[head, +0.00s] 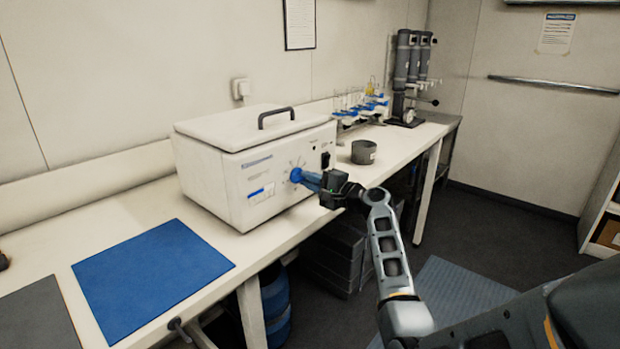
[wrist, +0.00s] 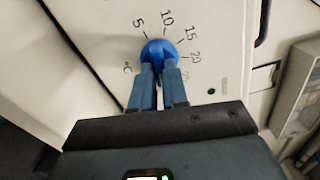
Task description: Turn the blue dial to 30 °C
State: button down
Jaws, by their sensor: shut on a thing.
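The blue dial (wrist: 158,52) sits on the front panel of a white lidded box (head: 215,185). In the head view the dial (head: 296,175) is partly covered by my gripper's fingers. My gripper (wrist: 158,75) is shut on the dial, one finger on each side of its grip. In the wrist view the printed scale shows 5, 10, 15 and 20 around the dial, with a further number by the right finger that is hard to read. A °C mark is at the left. I cannot tell which number the dial points to.
A blue mat (head: 150,278) lies on the bench left of the box. A grey round container (head: 363,152) stands to the right, with glassware on blue holders (head: 360,105) and a dark dispenser (head: 405,80) behind. A black switch (head: 325,160) is on the panel.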

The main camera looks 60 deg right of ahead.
jog(key=shift+f, duration=0.1)
dwell(0.4)
jog(key=c, duration=1.1)
grip_release()
jog(key=shift+c, duration=0.2)
jog(key=b+v, duration=0.1)
jog(key=v, duration=0.6)
jog(key=shift+s, duration=0.4)
